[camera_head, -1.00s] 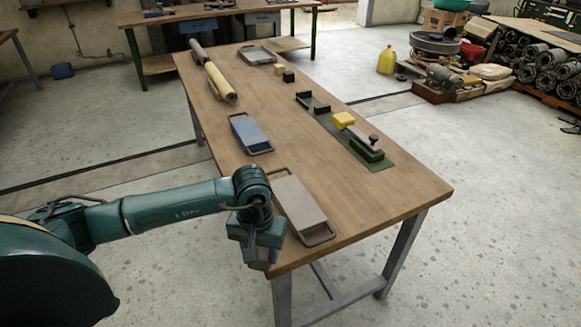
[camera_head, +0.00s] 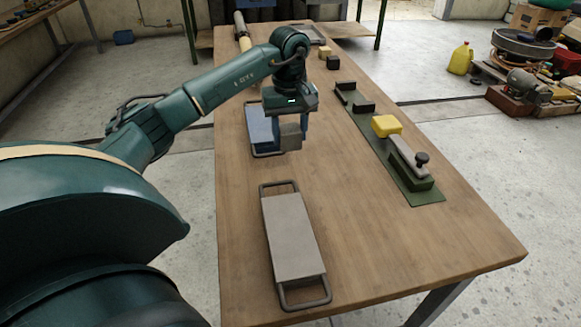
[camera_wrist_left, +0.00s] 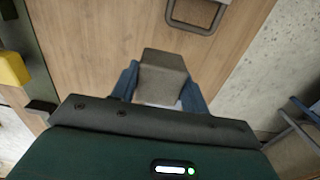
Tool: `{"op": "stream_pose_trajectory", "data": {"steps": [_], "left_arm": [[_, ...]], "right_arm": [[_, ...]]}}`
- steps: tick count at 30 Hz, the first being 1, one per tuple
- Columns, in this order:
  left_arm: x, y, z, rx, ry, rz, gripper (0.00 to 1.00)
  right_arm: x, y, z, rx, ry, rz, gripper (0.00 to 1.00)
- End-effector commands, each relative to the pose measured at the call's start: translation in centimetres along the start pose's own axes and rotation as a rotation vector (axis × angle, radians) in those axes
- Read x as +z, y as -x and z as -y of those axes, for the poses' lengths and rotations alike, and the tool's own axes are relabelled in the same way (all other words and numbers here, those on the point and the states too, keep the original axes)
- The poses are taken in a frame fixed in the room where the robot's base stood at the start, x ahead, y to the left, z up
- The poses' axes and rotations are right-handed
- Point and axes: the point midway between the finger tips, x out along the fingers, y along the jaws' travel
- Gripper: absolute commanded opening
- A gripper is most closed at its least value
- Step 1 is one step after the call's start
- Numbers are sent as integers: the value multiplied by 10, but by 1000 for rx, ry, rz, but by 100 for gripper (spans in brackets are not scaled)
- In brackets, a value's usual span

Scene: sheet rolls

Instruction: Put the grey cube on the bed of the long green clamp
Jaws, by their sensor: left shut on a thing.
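My left gripper (camera_head: 289,133) is shut on the grey cube (camera_head: 291,137) and holds it in front of the blue-topped tray, partly covering it. In the left wrist view the grey cube (camera_wrist_left: 163,75) sits between the blue fingers of my left gripper (camera_wrist_left: 160,88). The long green clamp (camera_head: 425,195) lies to the right on the table, apart from the gripper. It has two black blocks at its far end and a yellow-tipped grey lever with a dark knob at its near end. Its green plate (camera_wrist_left: 38,62) also shows at the left of the wrist view. My right gripper is not in view.
A grey-topped tray (camera_head: 292,235) with wire handles lies at the near left of the table (camera_head: 400,260). A blue-topped tray (camera_head: 258,127) lies behind the gripper. A yellow block (camera_head: 322,50) and a black block (camera_head: 333,62) stand farther back. The near right tabletop is clear.

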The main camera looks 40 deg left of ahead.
Motion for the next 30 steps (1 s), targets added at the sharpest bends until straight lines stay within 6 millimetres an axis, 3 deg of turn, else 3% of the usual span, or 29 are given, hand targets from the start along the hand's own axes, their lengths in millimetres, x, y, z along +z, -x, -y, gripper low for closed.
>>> {"op": "stream_pose_trajectory", "data": {"steps": [9, 16, 21, 30], "left_arm": [[1, -52, 0, -2, -3, 3, 20], [1, -70, 0, -1, -2, 2, 20], [1, -95, 0, -2, -3, 3, 20], [0, -100, 0, 0, -3, -1, 20]], "right_arm": [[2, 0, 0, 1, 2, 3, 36], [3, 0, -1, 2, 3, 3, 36], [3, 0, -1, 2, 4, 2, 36], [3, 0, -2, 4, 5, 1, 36]]}}
